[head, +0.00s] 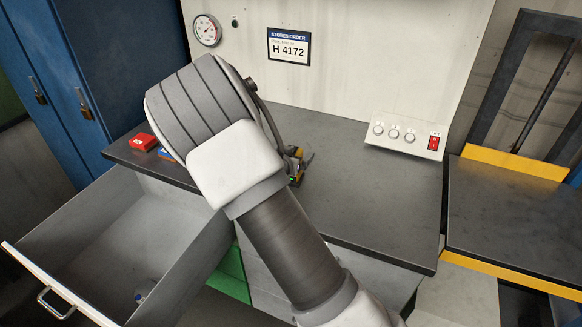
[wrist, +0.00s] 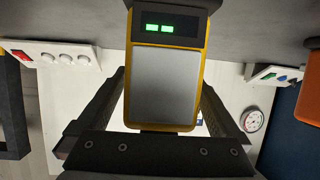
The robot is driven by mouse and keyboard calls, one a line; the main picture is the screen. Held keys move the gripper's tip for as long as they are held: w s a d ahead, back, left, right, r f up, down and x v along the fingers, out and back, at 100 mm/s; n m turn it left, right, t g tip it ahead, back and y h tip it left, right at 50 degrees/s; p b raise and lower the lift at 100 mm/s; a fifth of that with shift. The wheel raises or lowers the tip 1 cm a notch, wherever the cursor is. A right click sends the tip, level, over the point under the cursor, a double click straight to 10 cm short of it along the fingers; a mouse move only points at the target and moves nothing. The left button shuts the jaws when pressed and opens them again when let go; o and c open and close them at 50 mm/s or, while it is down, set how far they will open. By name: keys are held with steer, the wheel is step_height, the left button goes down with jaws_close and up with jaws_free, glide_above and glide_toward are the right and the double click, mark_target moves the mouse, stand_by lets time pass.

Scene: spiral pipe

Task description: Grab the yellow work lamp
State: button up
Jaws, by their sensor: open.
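The yellow work lamp (wrist: 165,85) fills the middle of the wrist view. It has a yellow rim, a grey front panel and a black band with two lit green marks. In the head view, only a small yellow and black part of the lamp (head: 298,155) shows on the dark worktop, with a green glint; my arm hides the rest. My gripper (wrist: 162,105) is open, with one dark finger on each side of the lamp. I cannot tell whether either finger touches it. In the head view my gripper is mostly hidden behind my arm.
The dark worktop (head: 365,200) is clear to the right of the lamp. A white control box (head: 405,136) with knobs and a red switch stands at its back. A red box (head: 143,141) lies at the left end. An open grey drawer (head: 185,262) juts out below.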

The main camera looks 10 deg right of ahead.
steer(key=shift+r, duration=0.1)
jaws_close()
stand_by(0.3)
